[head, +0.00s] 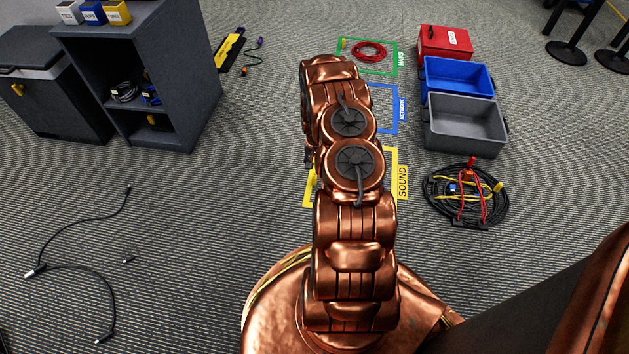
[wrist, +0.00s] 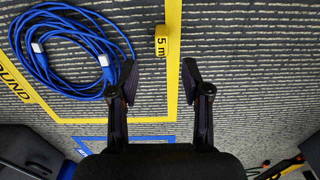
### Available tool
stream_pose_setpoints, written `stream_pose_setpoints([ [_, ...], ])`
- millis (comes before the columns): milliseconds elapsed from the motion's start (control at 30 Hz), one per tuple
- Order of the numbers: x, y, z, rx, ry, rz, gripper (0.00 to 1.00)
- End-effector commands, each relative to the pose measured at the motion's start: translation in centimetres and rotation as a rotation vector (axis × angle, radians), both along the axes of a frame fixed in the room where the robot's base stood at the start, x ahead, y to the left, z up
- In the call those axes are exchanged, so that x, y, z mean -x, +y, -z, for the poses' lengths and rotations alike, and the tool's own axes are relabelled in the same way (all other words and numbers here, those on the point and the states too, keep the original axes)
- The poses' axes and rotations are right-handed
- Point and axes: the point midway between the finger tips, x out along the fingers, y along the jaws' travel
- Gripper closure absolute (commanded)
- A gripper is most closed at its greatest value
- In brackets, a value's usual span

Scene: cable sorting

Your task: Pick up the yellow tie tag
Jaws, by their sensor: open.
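The yellow tie tag (wrist: 162,42), marked "5 m", lies on the striped carpet in the wrist view, beside the inner edge of the yellow floor outline (wrist: 173,100). My gripper (wrist: 159,78) is open and empty. Its two fingertips are apart, and the tag appears beyond them, roughly in line with the gap. A coiled blue cable (wrist: 75,75) with pale connectors lies left of the tag, inside the outline. In the head view, my arm hides the gripper and most of the yellow SOUND area (head: 403,190).
Red (head: 445,45), blue (head: 458,78) and grey (head: 465,125) boxes stand right of the floor outlines. A tangled cable coil (head: 467,195) lies below them. A dark shelf unit (head: 180,90) stands left. A loose black cable (head: 85,268) lies lower left; carpet between is mostly clear.

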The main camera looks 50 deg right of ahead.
Motion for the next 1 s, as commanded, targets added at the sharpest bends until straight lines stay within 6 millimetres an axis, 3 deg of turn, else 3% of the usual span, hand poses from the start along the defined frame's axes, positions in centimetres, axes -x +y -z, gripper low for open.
stream_pose_setpoints([
  [633,0.1,0.3,6.6,0.000,0.000,0.000,0.52],
  [900,0.0,0.3,6.9,0.000,0.000,-0.001,0.52],
  [1000,0.1,0.4,6.9,-0.001,0.001,-0.001,0.60],
])
